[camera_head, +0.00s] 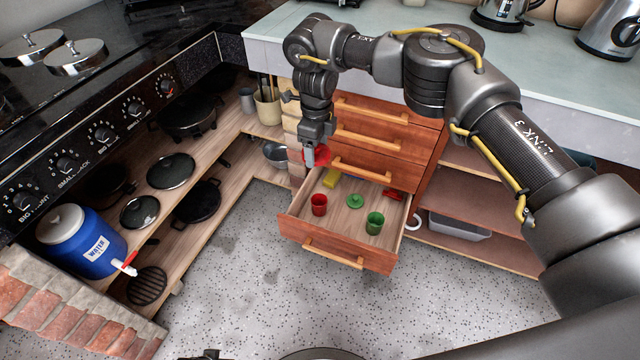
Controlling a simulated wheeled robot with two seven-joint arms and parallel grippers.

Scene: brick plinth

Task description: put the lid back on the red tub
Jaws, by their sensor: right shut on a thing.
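The red tub (319,205) stands upright near the left side of the open drawer (322,244), and its top looks uncovered. My right gripper (310,156) comes down from above and is shut on a red piece that looks like the lid (322,156). It holds this piece above the back left part of the drawer, behind and above the red tub and apart from it. The gripper partly hides the piece. My left gripper does not show.
The drawer also holds a green tub (375,223), a green lid (355,201), a yellow item (331,180) and a small red item (393,194). Closed drawer fronts (372,140) rise behind. Shelves with pans stand left; the speckled floor in front is clear.

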